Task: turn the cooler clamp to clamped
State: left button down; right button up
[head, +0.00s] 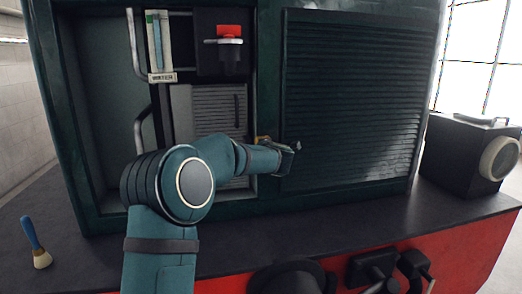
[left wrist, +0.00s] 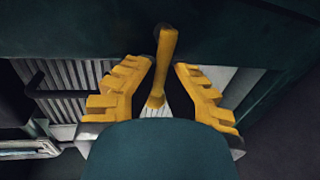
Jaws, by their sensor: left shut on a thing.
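The cooler clamp shows in the left wrist view as a yellow lever (left wrist: 166,55), between the two toothed yellow fingers of my left gripper (left wrist: 163,92). My left gripper is shut on this lever, though its exact contact points are hard to see. In the head view my left gripper (head: 284,156) is at the right edge of the open bay, by the post beside the shutter. It hides most of the clamp there. A grey finned panel (head: 208,108), likely the cooler, stands in the bay behind my arm. My right gripper is not in view.
A slatted shutter (head: 350,100) covers the cabinet's right side. Above the finned panel are a red-topped valve (head: 229,32) and a water gauge (head: 159,42). A blue-handled brush (head: 36,243) is on the dark ledge at left; a black lamp box (head: 465,150) is at right.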

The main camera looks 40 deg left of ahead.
pick_arm(q)
jog(key=shift+a+r, duration=0.1)
jog(key=shift+r, duration=0.05)
jog(key=c, duration=1)
grip_release()
jog(key=shift+a, duration=0.1)
jog(key=shift+f, duration=0.2)
jog(key=shift+d, duration=0.2)
jog(key=v, duration=1.1)
jog(key=shift+s+d+r, duration=0.2)
jog(key=shift+s+d, duration=0.05)
